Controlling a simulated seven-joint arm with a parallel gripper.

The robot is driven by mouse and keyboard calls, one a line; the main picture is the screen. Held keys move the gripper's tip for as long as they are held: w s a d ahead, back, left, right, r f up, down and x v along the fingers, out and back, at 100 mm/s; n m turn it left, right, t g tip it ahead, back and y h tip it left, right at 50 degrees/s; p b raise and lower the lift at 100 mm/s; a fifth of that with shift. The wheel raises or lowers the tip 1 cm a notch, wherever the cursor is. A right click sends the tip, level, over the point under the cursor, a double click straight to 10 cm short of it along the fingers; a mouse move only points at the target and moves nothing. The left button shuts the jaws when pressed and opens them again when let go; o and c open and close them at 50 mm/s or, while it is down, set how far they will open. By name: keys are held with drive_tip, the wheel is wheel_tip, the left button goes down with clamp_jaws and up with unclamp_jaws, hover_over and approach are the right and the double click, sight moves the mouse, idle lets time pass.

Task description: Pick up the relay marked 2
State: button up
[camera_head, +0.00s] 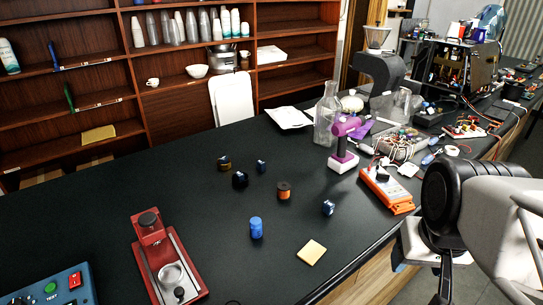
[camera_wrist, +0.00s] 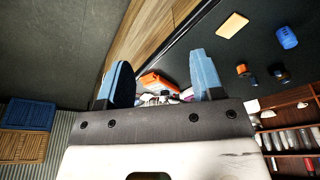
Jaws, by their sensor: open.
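Several small cylindrical parts stand or lie on the dark counter in the head view: a bright blue cylinder (camera_head: 256,228), an orange and black one (camera_head: 284,191), a dark blue one with a pale mark (camera_head: 328,208), two more dark blue ones (camera_head: 240,180) (camera_head: 261,166), and a black and brass one (camera_head: 224,164). I cannot read a 2 on any of them, so I cannot tell which is the relay marked 2. My gripper (camera_wrist: 162,80) is open and empty, its two blue fingertips wide apart. It is off the counter's right edge, away from these parts.
A red machine (camera_head: 150,228) stands at front left, near a blue test box (camera_head: 62,288). A yellow pad (camera_head: 312,252) lies near the front edge. A purple and white tool (camera_head: 343,150) and an orange meter (camera_head: 386,188) are to the right. The counter's left middle is clear.

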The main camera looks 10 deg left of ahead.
idle(0.3)
drive_tip(key=shift+c, duration=0.7)
